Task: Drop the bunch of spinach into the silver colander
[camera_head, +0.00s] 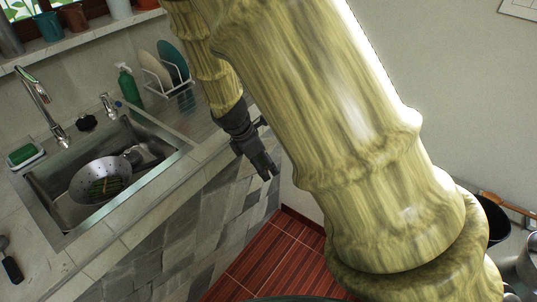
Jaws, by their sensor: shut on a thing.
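The silver colander (88,187) sits in the sink at the left, a perforated bowl. My gripper (268,172) is dark and points down, beyond the counter's front edge, well right of the colander. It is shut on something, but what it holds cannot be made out. No clear bunch of spinach shows elsewhere.
The metal sink (158,170) has a tall faucet (42,98) behind it. A green soap bottle (128,84) and a plate rack (165,80) stand behind the sink. A sponge holder (25,156) is at the left. Red floor tiles (275,255) lie below my gripper.

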